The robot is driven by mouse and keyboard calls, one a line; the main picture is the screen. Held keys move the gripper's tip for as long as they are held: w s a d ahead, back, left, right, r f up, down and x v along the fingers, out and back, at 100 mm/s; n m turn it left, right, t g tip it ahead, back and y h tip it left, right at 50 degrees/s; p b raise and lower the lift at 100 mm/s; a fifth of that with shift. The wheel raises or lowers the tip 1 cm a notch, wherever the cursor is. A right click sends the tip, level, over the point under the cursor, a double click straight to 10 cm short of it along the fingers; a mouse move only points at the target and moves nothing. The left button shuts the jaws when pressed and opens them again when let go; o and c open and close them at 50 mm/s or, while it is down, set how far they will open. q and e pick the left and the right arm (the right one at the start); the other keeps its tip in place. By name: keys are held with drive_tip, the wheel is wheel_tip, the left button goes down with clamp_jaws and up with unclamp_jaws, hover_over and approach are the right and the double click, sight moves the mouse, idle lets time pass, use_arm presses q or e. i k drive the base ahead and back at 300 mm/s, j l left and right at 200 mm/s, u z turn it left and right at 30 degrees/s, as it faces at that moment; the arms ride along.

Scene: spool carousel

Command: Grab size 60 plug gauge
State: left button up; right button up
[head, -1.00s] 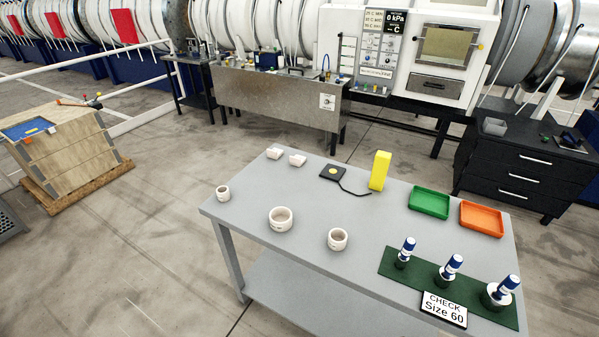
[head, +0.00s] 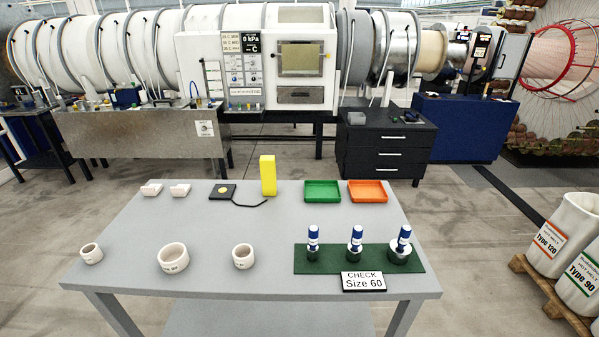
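Three plug gauges with blue-and-white handles stand upright on a dark green mat (head: 328,267) at the right of the grey table (head: 230,285). The left gauge (head: 313,240) has the narrowest base, the middle gauge (head: 355,243) is a little wider, and the right gauge (head: 401,245) has the widest base and leans slightly. Size marks on the gauges are too small to read. A white sign (head: 363,282) reading "CHECK Size 60" stands at the mat's front edge. Neither of my grippers shows in the head view.
The table's middle is clear. A black drawer cabinet (head: 388,150) stands behind.

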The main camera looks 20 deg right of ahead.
sight(354, 250)
drive_tip(key=z, duration=1.3)
drive_tip(key=j+u, duration=0.1)
drive_tip(key=j, duration=0.15)
